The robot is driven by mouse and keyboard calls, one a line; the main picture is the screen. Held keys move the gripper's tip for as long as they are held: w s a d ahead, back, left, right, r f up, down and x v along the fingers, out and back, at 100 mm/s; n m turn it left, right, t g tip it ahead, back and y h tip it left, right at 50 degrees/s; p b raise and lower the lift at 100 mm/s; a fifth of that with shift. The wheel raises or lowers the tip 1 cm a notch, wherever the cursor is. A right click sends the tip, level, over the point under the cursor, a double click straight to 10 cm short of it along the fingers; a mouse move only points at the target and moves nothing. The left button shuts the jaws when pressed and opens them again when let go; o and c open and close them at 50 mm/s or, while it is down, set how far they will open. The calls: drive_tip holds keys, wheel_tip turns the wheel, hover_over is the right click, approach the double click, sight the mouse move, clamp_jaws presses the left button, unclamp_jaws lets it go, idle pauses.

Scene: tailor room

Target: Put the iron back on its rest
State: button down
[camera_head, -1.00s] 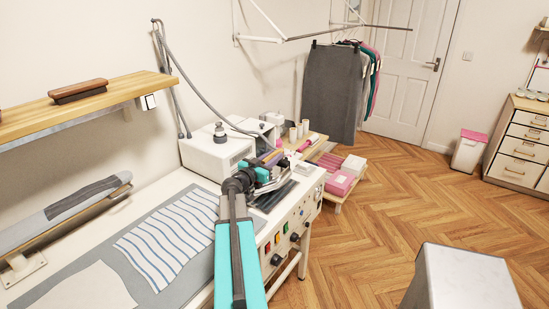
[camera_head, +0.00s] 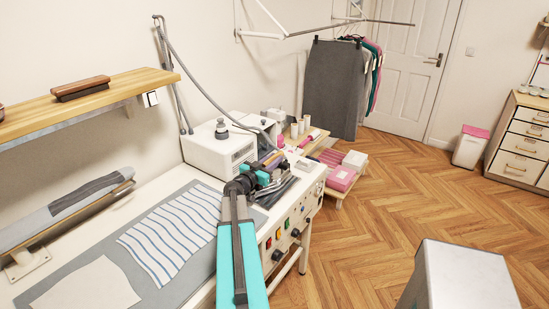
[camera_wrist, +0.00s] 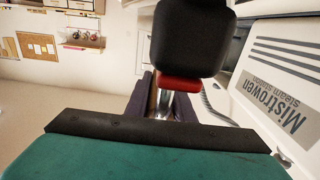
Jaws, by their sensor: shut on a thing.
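My gripper (camera_head: 268,180) is at the far end of my teal and black arm, over the right end of the white ironing table (camera_head: 190,256). It is shut on the iron, which is mostly hidden by my gripper in the head view. In the wrist view a red part of the iron (camera_wrist: 180,86) and a shiny metal piece show beyond a wide black edge. A dark pad (camera_head: 278,192), possibly the rest, lies on the table beside my gripper, partly covered. I cannot tell whether the iron touches it.
Striped cloth (camera_head: 165,235) lies on the table to the left. Open floor is at right.

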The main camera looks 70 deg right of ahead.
drive_tip(key=shift+r, duration=0.2)
drive_tip(key=c, duration=1.5)
unclamp_jaws()
drive_tip(key=shift+f, duration=0.2)
drive_tip(key=shift+c, duration=0.2)
drive_tip(key=shift+a, duration=0.15)
drive_tip(key=b+v, duration=0.2)
drive_tip(key=v, duration=0.8)
drive_tip(key=shift+a+b, duration=0.3)
drive_tip(key=shift+a, duration=0.1)
drive_tip(key=shift+w+a, duration=0.2)
drive_tip(key=shift+a, duration=0.3)
drive_tip(key=shift+r, duration=0.15)
